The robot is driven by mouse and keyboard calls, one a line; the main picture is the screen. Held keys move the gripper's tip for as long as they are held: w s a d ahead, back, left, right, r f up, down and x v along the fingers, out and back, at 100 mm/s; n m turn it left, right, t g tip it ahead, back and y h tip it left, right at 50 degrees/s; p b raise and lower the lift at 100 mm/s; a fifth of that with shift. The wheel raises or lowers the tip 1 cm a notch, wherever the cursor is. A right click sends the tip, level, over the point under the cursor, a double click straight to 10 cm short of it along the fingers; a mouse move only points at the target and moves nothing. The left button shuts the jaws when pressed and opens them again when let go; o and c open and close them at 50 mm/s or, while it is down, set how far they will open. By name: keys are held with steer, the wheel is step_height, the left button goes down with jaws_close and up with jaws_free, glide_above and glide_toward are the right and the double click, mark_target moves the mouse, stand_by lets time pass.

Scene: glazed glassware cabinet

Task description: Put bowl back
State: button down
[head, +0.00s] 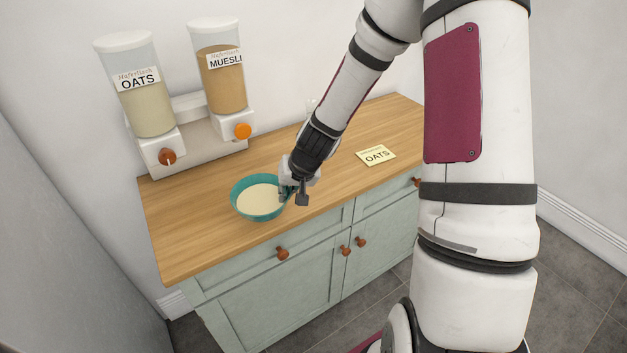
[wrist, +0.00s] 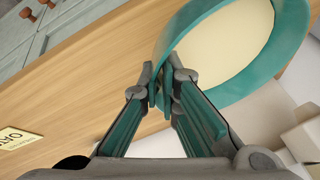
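The teal bowl (head: 236,207) is on or just above the wooden counter, near its front edge, left of the middle. It is upright and holds a pale cream filling. In the wrist view the bowl (wrist: 290,50) fills the upper right. My gripper (head: 288,192) is at the bowl's right side. In the wrist view the fingertips of my gripper (wrist: 162,85) are closed on either side of the bowl's rim. I cannot tell whether the bowl's base touches the counter.
A yellow OATS card (head: 376,155) lies on the counter (head: 330,190) to the right. A clear glass item, mostly hidden by my arm, stands behind it.

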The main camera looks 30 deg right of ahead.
steer(key=s+d+m+h+b, duration=0.1)
steer(key=s+d+m+h, duration=0.3)
steer(key=s+d+m, duration=0.65)
steer(key=shift+g, duration=0.4)
steer(key=w+d+b, duration=0.1)
steer(key=w+d, duration=0.1)
steer(key=w, duration=0.2)
steer(key=w+d+f+b, duration=0.1)
steer(key=w+d+b, duration=0.1)
steer(key=w, duration=0.3)
steer(key=w+d+b, duration=0.1)
steer(key=w+d, duration=0.1)
steer(key=w, duration=0.2)
steer(key=shift+w+f, duration=0.15)
steer(key=shift+w, duration=0.25)
steer(key=shift+f+b, duration=0.4)
steer(key=shift+f, duration=1.4)
steer(key=shift+f, duration=0.15)
steer(key=c, duration=1.8)
jaws_free()
steer(key=shift+n, duration=0.25)
